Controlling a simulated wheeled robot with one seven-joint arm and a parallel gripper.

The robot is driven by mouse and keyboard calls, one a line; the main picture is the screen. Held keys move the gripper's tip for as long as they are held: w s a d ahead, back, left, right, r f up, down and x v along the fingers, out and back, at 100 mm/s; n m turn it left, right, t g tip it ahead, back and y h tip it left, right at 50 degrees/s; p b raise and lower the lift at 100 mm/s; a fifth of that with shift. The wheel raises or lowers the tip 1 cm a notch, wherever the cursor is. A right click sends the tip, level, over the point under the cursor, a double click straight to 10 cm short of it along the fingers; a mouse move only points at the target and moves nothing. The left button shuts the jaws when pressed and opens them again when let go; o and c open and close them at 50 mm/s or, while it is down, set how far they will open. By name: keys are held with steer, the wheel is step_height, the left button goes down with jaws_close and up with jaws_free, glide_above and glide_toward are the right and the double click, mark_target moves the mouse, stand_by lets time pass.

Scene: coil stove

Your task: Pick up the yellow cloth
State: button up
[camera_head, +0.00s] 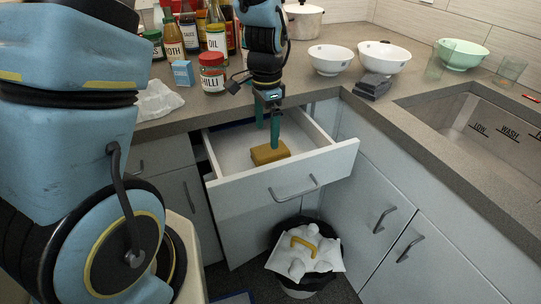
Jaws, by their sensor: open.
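The yellow cloth (270,153) lies folded inside the open drawer (318,160), toward its middle. It looks like a small mustard-yellow block. My gripper (268,140) points down into the drawer from above, with its green fingers just behind and over the cloth's far side. The gripper is open. Its fingertips are very near the cloth, but I cannot tell whether they touch it. Nothing is held between them.
The drawer walls enclose my gripper. On the counter stand several bottles, a red-lidded chilli jar (212,72), white bowls (330,60) and dark stacked sponges or pads (372,86). A filled bin (306,252) stands below the drawer. A sink (490,122) is at right.

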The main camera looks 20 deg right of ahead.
mark_target(265, 151)
steer(key=shift+w+a+f+p, duration=0.15)
steer(key=shift+f+p, duration=0.3)
steer(key=shift+f, duration=1.55)
steer(key=shift+w+f+p, duration=0.1)
steer(key=shift+f+p, duration=0.3)
steer(key=shift+f, duration=1.6)
steer(key=c, duration=1.2)
steer(key=shift+r, duration=0.1)
step_height(265, 151, up, 10)
steer(key=shift+f+b, duration=0.1)
steer(key=shift+b, duration=0.7)
